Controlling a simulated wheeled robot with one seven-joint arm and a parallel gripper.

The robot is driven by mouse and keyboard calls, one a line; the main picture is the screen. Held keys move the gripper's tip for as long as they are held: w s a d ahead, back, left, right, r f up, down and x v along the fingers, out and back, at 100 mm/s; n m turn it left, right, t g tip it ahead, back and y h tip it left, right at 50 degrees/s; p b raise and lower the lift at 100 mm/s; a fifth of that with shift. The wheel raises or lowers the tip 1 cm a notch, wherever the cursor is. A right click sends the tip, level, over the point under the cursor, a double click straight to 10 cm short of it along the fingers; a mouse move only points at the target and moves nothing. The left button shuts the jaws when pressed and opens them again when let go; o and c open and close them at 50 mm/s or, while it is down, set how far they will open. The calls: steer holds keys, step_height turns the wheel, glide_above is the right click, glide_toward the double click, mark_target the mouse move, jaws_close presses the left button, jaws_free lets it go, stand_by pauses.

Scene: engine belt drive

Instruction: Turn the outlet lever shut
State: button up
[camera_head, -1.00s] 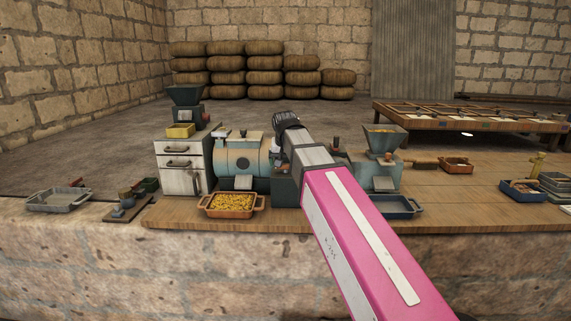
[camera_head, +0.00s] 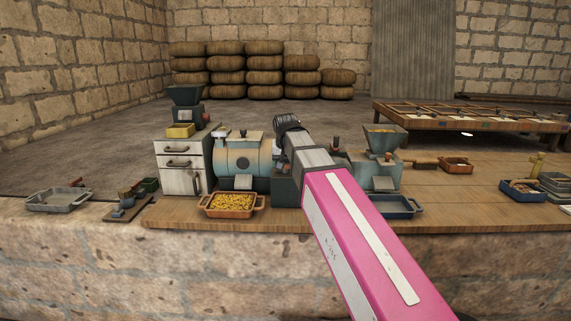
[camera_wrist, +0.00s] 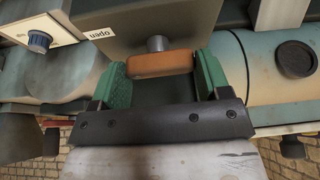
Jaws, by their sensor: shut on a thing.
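The outlet lever (camera_wrist: 162,64) is an orange-brown bar on a grey round pivot, at the top middle of the wrist view. My gripper (camera_wrist: 162,70) has green fingers and is shut on the lever, one finger at each end of the bar. A white label reading "open" (camera_wrist: 103,33), upside down in this view, sits to the left of the lever on the machine. In the head view my arm covers the lever and my gripper. A blue-and-tan drum machine (camera_head: 240,158) stands on the bench just left of my arm.
An orange tray of yellow grain (camera_head: 230,203) sits in front of the drum. A hopper machine (camera_head: 383,150) and a blue tray (camera_head: 397,207) stand right of my arm. A white drawer cabinet (camera_head: 178,168) is at left.

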steer(key=n+y, duration=0.1)
steer(key=n, duration=0.3)
steer(key=shift+d+n+y, duration=0.1)
steer(key=shift+n+y, duration=0.2)
steer(key=shift+y, duration=0.1)
steer(key=n+g+y, duration=0.1)
steer(key=n, duration=0.3)
steer(key=shift+w, duration=0.1)
steer(key=n, duration=0.2)
steer(key=n+g+y, duration=0.1)
steer(key=n, duration=0.2)
steer(key=shift+w+d+g, duration=0.1)
steer(key=shift+g, duration=0.2)
steer(key=shift+n+g+y, duration=0.4)
steer(key=shift+n+g, duration=0.4)
steer(key=shift+n, duration=1.1)
steer(key=o, duration=0.9)
steer(key=shift+o, duration=0.2)
steer(key=shift+r, duration=0.1)
